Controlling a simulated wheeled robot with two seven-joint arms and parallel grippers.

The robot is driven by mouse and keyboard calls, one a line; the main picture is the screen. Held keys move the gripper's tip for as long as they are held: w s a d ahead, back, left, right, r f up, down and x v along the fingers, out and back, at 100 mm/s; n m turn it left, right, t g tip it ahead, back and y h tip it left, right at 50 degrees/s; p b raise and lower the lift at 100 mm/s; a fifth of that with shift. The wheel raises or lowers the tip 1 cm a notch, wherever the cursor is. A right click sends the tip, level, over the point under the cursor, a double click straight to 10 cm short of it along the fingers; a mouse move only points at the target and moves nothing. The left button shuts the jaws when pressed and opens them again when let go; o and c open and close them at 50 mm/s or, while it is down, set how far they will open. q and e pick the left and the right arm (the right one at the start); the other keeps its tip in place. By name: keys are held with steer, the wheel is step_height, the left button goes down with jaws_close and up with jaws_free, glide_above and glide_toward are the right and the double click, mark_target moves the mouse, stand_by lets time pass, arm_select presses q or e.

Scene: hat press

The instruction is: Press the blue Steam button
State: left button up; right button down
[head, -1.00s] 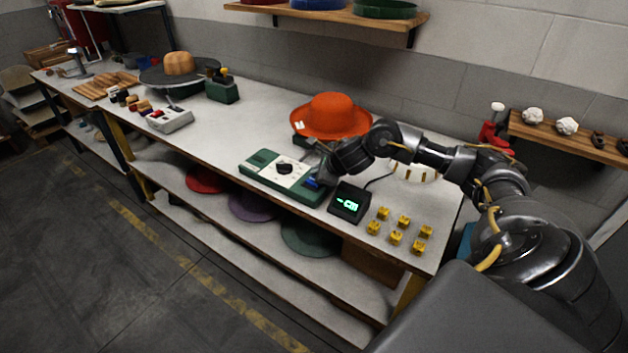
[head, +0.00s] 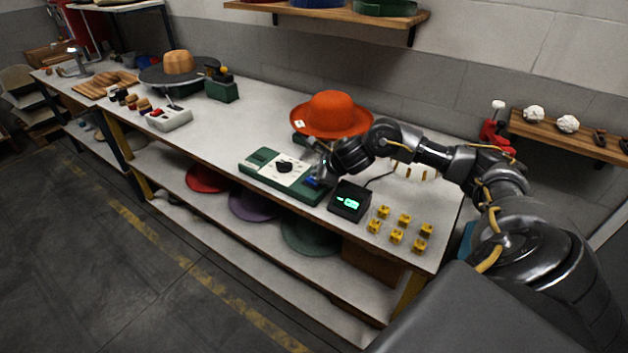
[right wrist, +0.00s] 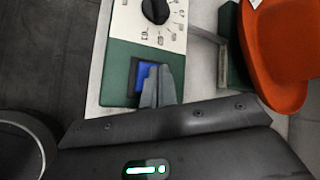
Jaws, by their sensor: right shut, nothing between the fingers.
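The blue button (head: 313,182) is at the right end of a green control box (head: 256,168) with a white dial panel. In the right wrist view the button (right wrist: 145,78) is a blue square in a dark frame. My right gripper (head: 320,173) is shut and empty, and points down at the button. In the right wrist view its fingertips (right wrist: 160,76) overlap the button's right part and hide some of it. I cannot tell whether they touch it or hover just above. My left gripper is not in view.
A black display box (head: 349,201) with green digits stands right of the control box. Several yellow blocks (head: 397,236) lie near the table's right end. An orange hat (head: 332,115) stands behind the control box. A grey box (head: 169,118) with a red button sits farther left.

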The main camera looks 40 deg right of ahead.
steer(key=shift+f+b, duration=0.65)
steer(key=shift+f, duration=0.05)
stand_by(0.8)
steer(key=shift+r, duration=0.15)
steer(key=shift+r+p, duration=0.65)
steer(key=shift+r, duration=0.15)
steer(key=shift+r, duration=0.1)
step_height(320, 180, up, 5)
steer(key=p, duration=0.3)
steer(key=shift+p, duration=0.4)
stand_by(0.6)
